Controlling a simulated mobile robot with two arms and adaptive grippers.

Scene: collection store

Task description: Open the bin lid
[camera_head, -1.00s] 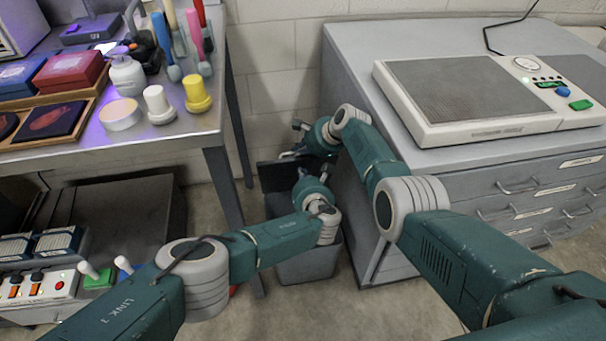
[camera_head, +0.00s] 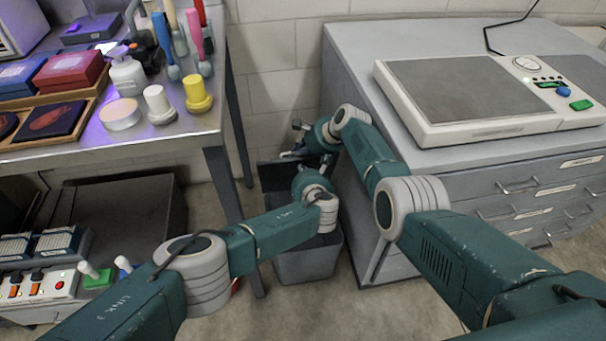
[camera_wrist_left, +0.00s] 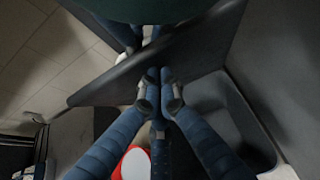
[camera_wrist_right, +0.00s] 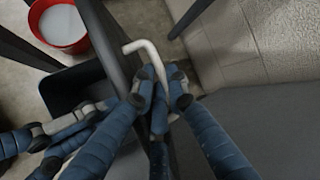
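The grey bin (camera_head: 307,262) stands on the floor between the table and the drawer cabinet. Its dark lid (camera_head: 273,174) is raised at the back, partly hidden by my arms. The left wrist view shows the lid (camera_wrist_left: 112,88) edge-on and the open bin (camera_wrist_left: 250,125) beside it. My left gripper (camera_wrist_left: 160,78) has its fingertips together at the lid, with no object visible between them. My right gripper (camera_wrist_right: 165,75) has its fingers around a pale bent handle (camera_wrist_right: 148,48) beside the lid edge (camera_wrist_right: 112,45). Finger contact is hard to see in the head view.
A red bucket (camera_wrist_right: 60,25) with a pale inside is on the floor near the bin. The table (camera_head: 185,137) with bottles and boxes is at left. The drawer cabinet (camera_head: 352,215) stands close at right. Bare floor is in front.

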